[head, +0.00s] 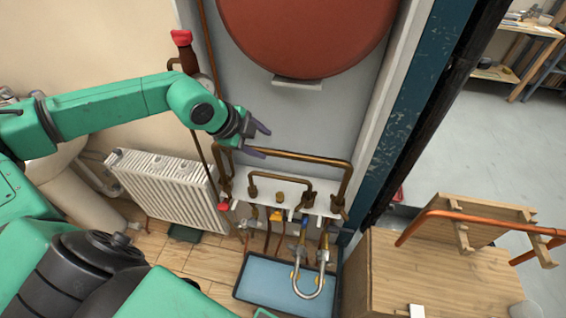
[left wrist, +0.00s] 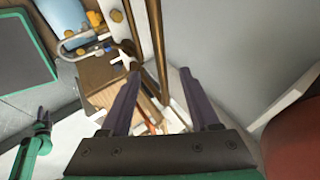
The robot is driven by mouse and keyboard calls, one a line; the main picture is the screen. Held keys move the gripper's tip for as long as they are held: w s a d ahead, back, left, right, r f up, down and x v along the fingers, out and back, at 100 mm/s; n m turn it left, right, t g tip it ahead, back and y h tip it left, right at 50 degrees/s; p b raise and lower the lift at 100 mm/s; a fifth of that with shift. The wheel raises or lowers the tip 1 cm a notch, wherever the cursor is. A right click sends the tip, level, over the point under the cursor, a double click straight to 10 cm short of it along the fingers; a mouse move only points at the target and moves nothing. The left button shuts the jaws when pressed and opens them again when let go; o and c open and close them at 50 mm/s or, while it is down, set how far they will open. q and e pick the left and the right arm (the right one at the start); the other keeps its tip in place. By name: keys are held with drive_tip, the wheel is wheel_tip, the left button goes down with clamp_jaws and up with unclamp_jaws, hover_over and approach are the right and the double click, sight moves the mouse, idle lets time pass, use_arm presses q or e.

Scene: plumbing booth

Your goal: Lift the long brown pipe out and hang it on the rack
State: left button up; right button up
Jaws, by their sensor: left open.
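The long brown pipe (head: 300,156) is an upside-down U over the white manifold board (head: 310,204), its legs reaching down to fittings there. My left gripper (head: 267,142) is open and empty near the pipe's upper left corner, apart from it as far as I can tell. In the left wrist view a brown pipe (left wrist: 160,60) runs between the open fingers (left wrist: 160,103), nothing clamped. The wooden rack (head: 465,238) stands at the right with an orange copper pipe (head: 480,216) across it. My right gripper (left wrist: 43,118) shows small at the lower left of the wrist view; its jaws are unclear.
A shorter brown pipe (head: 280,178) sits inside the long one. A red tank (head: 305,35) hangs above. A white radiator (head: 165,185) stands left. A blue tray (head: 262,280) below has a silver U-pipe (head: 308,294) above it. A blue post (head: 405,110) separates the manifold from the rack.

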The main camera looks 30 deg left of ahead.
sight(278, 153)
use_arm(q)
drive_tip(key=p+x, duration=0.1)
drive_tip(key=x, duration=0.4)
drive_tip(key=shift+w, duration=0.25)
drive_tip(key=x, duration=0.2)
drive_tip(key=p+x, duration=0.1)
drive_tip(key=x, duration=0.1)
drive_tip(key=p+x, duration=0.1)
drive_tip(key=x, duration=0.1)
drive_tip(key=shift+s+a+f, duration=0.2)
drive_tip(key=shift+s+a, duration=0.05)
drive_tip(key=shift+s, duration=0.15)
drive_tip(key=c, duration=1)
use_arm(e)
drive_tip(key=r, duration=0.1)
drive_tip(key=w+r, duration=0.1)
drive_tip(key=r, duration=0.1)
drive_tip(key=shift+d, duration=0.1)
use_arm(q)
drive_tip(key=shift+r, duration=0.1)
use_arm(e)
drive_tip(key=shift+r, duration=0.1)
